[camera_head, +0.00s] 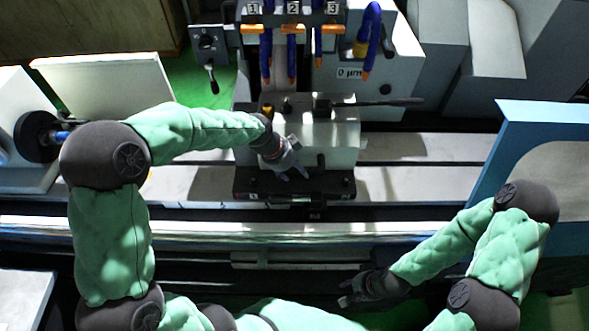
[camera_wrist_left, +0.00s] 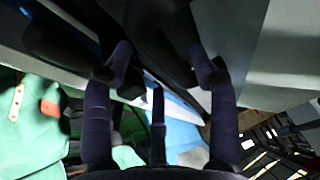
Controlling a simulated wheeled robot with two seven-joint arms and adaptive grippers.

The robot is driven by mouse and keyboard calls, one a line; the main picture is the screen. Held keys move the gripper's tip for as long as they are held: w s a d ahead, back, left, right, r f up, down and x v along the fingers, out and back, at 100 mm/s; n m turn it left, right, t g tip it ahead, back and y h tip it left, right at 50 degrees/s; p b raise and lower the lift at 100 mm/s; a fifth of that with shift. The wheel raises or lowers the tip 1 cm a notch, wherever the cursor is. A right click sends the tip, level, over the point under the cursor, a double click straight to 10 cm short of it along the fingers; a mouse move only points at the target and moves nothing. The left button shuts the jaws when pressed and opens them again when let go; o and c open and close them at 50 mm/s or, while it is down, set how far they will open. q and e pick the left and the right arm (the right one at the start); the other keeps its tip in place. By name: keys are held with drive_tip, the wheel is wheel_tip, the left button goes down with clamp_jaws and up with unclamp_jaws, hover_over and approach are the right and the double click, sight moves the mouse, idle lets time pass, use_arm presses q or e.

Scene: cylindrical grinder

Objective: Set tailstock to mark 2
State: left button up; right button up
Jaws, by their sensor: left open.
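The tailstock (camera_head: 335,140) is a grey block on a dark base (camera_head: 330,185), in the middle of the head view. A dark lever (camera_head: 385,102) sticks out to the right from its top. Number plates 1 (camera_head: 253,8), 2 (camera_head: 293,8) and 3 (camera_head: 332,8) stand in a row behind it. My left gripper (camera_head: 293,172) is open at the front left of the tailstock, over its base; contact is unclear. In the left wrist view, my left gripper (camera_wrist_left: 160,58) has its fingers apart with a dark part beyond them. My right gripper (camera_head: 358,291) is low, in front of the machine.
Blue hoses (camera_head: 371,30) with orange tips hang behind the tailstock. A grey unit with a "0 µm" display (camera_head: 349,73) stands at the back right. Rails (camera_head: 430,150) run left and right of the tailstock. A blue-framed panel (camera_head: 520,130) stands at the right.

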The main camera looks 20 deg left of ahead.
use_arm(q)
drive_tip(key=shift+w+f, duration=0.2)
drive_tip(key=shift+f, duration=0.15)
use_arm(e)
drive_tip(key=shift+w, duration=0.15)
use_arm(q)
drive_tip(key=shift+s+r, duration=0.1)
drive_tip(key=shift+c, duration=1.4)
clamp_jaws()
drive_tip(key=shift+a+b, duration=0.3)
drive_tip(key=shift+b, duration=0.05)
use_arm(e)
drive_tip(key=shift+d+f, duration=0.1)
drive_tip(key=shift+f, duration=0.25)
use_arm(q)
drive_tip(key=a+b, duration=0.1)
drive_tip(key=s+a+b, duration=0.1)
drive_tip(key=a, duration=0.1)
drive_tip(key=a+b, duration=0.1)
drive_tip(key=a, duration=0.1)
drive_tip(key=shift+s+a, duration=0.1)
drive_tip(key=shift+s, duration=0.2)
use_arm(e)
wheel_tip(320, 180, down, 3)
use_arm(q)
drive_tip(key=shift+a, duration=0.1)
use_arm(e)
drive_tip(key=shift+a, duration=0.25)
